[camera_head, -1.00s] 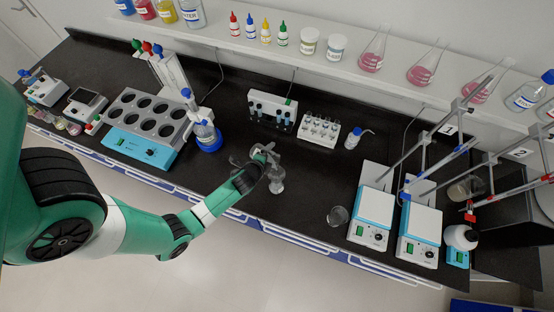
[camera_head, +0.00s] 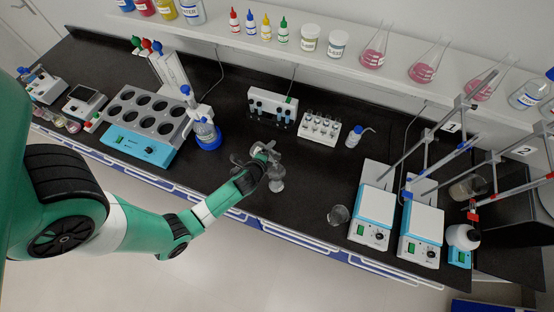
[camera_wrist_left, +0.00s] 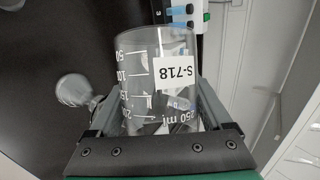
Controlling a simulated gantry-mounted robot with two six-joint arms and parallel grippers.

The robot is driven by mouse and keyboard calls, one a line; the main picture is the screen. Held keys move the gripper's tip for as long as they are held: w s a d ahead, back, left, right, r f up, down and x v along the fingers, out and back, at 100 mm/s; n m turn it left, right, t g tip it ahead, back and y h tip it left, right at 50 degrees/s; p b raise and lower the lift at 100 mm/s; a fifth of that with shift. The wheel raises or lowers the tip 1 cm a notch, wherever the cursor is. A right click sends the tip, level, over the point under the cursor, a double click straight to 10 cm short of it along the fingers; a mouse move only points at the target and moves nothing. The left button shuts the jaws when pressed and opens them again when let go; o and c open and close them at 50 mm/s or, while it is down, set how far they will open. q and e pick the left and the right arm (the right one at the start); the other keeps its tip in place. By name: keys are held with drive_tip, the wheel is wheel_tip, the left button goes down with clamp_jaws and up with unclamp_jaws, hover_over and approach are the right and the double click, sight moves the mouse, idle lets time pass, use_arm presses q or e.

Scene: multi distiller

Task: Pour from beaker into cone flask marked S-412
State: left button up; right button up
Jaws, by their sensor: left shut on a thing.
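My left gripper (camera_head: 265,158) is shut on a clear glass beaker (camera_wrist_left: 140,85), above the black bench near its front edge. In the left wrist view the beaker stands between the two fingers, with white graduations, "250 ml" and a white label reading S-718. A rounded clear glass vessel (camera_wrist_left: 74,90) is at its left there. In the head view clear glass (camera_head: 277,183) shows just below the gripper; I cannot tell which vessel it is. No label S-412 is readable. My right gripper is not in view.
A small clear glass vessel (camera_head: 338,215) stands to the right, beside two hotplate stirrers (camera_head: 370,215) with stands. A rack with round holes (camera_head: 150,120) and a blue-based bottle (camera_head: 206,133) are at left. Pink-filled cone flasks (camera_head: 424,70) stand on the shelf (camera_head: 390,75). Bare bench lies between gripper and stirrers.

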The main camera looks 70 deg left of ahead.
use_arm(q)
drive_tip(key=shift+f, duration=0.1)
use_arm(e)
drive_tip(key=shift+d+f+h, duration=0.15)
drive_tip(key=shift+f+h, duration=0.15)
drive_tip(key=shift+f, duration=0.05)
use_arm(q)
drive_tip(key=shift+d+r+m+g+y+b, duration=0.15)
drive_tip(key=shift+r+m+g+y+b, duration=0.25)
drive_tip(key=shift+y+b, duration=0.4)
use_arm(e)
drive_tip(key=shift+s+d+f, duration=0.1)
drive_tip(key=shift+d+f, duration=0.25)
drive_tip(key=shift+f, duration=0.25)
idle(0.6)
